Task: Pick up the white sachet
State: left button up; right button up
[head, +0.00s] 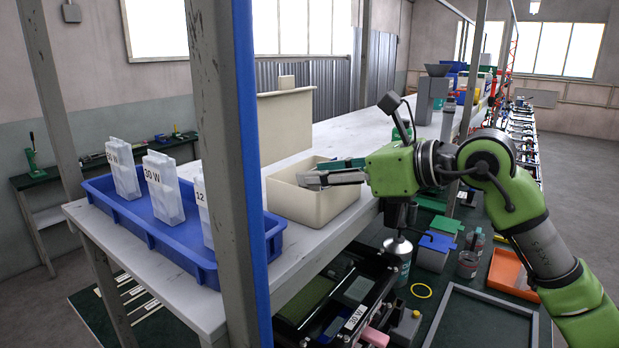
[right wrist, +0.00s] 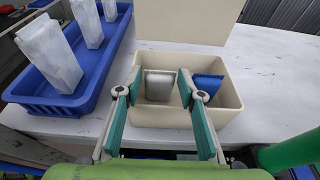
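A whitish-grey sachet (right wrist: 158,86) stands in the open beige bin (right wrist: 182,116), left of a blue item, in the right wrist view. The bin also shows in the head view (head: 296,204), where its contents are hidden. My right gripper (head: 310,172) is over the bin, with its fingers pointing left across the opening. In the right wrist view my right gripper (right wrist: 160,82) is open, its two teal-padded fingers spread on either side of the sachet in the picture. Nothing is between the pads. My left gripper is in neither view.
The blue item (right wrist: 207,86) is close beside the sachet. A blue tray (head: 150,236) with several translucent labelled packs stands left of the bin. A taller beige box (head: 285,125) is behind it. A grey and blue post (head: 232,150) rises in front of the white table.

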jog(key=shift+w+a+f, duration=0.1)
jog(key=shift+w+a, duration=0.1)
jog(key=shift+a, duration=0.1)
jog(key=shift+d, duration=0.15)
jog(key=c, duration=0.5)
jog(key=shift+c, duration=0.2)
